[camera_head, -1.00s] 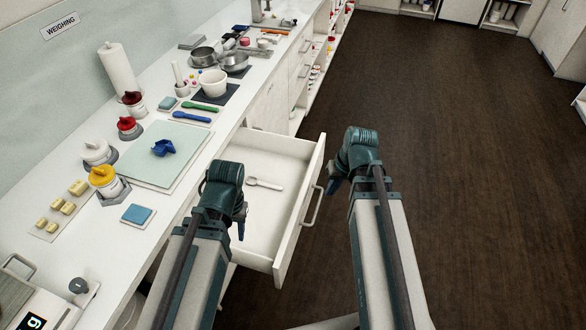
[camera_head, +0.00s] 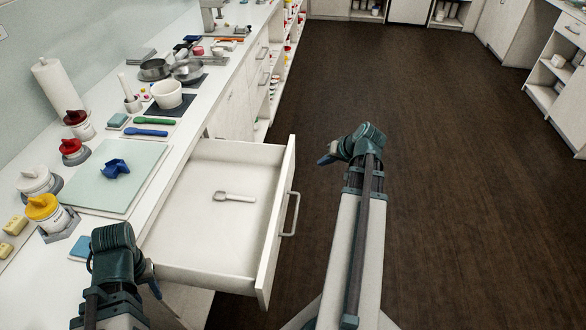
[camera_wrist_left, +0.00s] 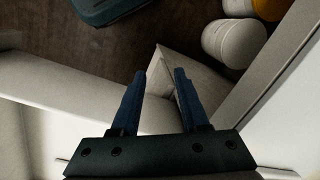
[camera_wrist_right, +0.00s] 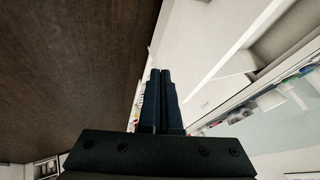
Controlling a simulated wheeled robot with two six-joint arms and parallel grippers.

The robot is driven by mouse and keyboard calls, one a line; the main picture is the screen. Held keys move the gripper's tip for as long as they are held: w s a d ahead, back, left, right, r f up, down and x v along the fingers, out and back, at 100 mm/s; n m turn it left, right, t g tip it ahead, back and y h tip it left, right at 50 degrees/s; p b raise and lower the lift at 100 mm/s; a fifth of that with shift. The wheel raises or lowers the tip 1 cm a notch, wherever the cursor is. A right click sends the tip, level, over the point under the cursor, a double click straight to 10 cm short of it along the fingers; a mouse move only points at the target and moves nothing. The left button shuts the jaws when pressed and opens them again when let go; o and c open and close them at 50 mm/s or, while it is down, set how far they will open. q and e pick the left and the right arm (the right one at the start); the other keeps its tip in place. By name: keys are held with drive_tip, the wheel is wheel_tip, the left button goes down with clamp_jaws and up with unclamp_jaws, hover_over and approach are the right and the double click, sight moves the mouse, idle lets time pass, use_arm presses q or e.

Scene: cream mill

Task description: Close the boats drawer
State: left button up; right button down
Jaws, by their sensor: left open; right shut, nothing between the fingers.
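The white drawer (camera_head: 262,268) stands pulled out from the counter, with a pale scoop-like spoon (camera_head: 234,197) lying inside it. Its bar handle (camera_head: 290,214) is on the front, facing the aisle. My right gripper (camera_head: 326,160) is shut and empty, in the air to the right of the drawer front and apart from the handle. It also shows shut in the right wrist view (camera_wrist_right: 161,72). My left gripper (camera_head: 154,286) is at the near left, by the drawer's near side. Its fingers are apart and empty in the left wrist view (camera_wrist_left: 158,75).
The dark floor (camera_head: 430,150) to the right is clear.

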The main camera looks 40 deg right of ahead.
use_arm(q)
wheel_tip(320, 180, down, 8)
drive_tip(key=b, duration=0.7)
drive_tip(key=shift+b, duration=0.4)
use_arm(e)
drive_tip(key=w+a+f, duration=0.3)
drive_tip(key=w+f, duration=0.5)
drive_tip(key=w, duration=0.1)
